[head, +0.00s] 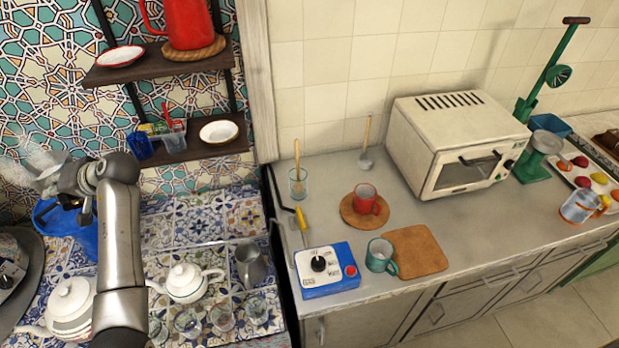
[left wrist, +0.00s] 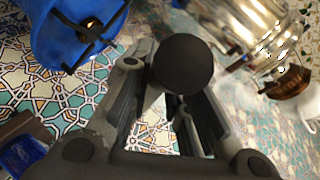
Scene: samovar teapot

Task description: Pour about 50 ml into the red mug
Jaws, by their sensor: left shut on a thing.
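The red mug (head: 365,199) stands upright on a round wooden coaster (head: 348,212) on the grey counter. Its inside is too small to read. My left gripper (head: 68,183) is at the far left of the head view, above the blue object and far from the mug. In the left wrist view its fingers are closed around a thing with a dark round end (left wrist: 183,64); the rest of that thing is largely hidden. A shiny metal vessel (left wrist: 258,35) shows at the upper right there. My right gripper is not in view.
White teapots (head: 186,281) and a metal jug (head: 251,266) stand on the tiled surface. A teal mug (head: 380,256), a blue control box (head: 326,270) and a toaster oven (head: 455,145) crowd the counter. The blue object (head: 75,230) is below my gripper. Shelves (head: 150,65) overhang behind.

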